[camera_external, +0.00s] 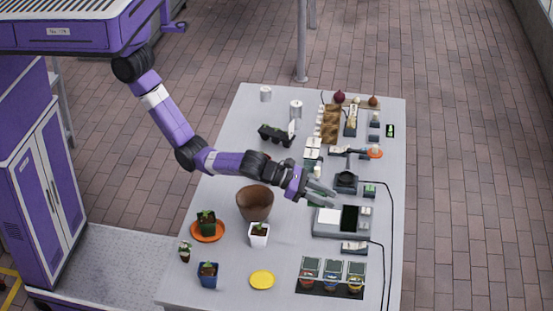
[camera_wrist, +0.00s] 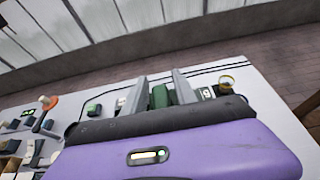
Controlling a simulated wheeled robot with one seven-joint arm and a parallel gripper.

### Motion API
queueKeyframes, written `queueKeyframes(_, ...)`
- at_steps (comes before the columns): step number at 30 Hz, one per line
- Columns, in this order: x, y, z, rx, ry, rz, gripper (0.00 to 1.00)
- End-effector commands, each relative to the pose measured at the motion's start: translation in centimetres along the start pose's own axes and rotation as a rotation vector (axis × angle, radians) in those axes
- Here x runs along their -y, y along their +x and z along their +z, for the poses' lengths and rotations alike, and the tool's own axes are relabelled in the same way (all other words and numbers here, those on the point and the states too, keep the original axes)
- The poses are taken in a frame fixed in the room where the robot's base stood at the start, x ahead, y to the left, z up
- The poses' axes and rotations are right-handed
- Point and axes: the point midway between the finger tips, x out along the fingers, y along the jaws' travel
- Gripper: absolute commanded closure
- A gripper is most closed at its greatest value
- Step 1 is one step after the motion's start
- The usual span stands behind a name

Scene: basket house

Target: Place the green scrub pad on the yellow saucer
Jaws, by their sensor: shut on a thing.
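The yellow saucer (camera_external: 262,280) lies flat and empty near the front edge of the table in the external view. My gripper (camera_external: 322,193) is above the right middle of the table, up and to the right of the saucer and well apart from it. In the wrist view my gripper (camera_wrist: 161,92) is shut on the green scrub pad (camera_wrist: 159,97), which shows between the two grey fingers. The pad is mostly hidden by the fingers and the gripper body. The saucer cannot be made out in the wrist view.
A grey device (camera_external: 341,222) lies below my gripper.

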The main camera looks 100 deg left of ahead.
Motion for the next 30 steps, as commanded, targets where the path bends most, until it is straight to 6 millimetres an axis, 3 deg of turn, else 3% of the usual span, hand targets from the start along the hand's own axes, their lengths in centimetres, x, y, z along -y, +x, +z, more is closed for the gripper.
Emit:
queueKeyframes(5,2.4,-1.5,0.4,-0.005,0.017,-0.033,1.00)
queueKeyframes(15,13.8,-9.1,-2.4,-0.017,0.099,-0.234,1.00)
queueKeyframes(18,16.2,-11.2,-3.0,-0.014,0.119,-0.287,1.00)
queueKeyframes(24,18.8,-13.6,-3.8,-0.006,0.144,-0.355,1.00)
queueKeyframes(27,19.1,-13.5,-4.6,-0.003,0.151,-0.366,1.00)
queueKeyframes(30,19.0,-12.8,-6.6,-0.005,0.156,-0.367,1.00)
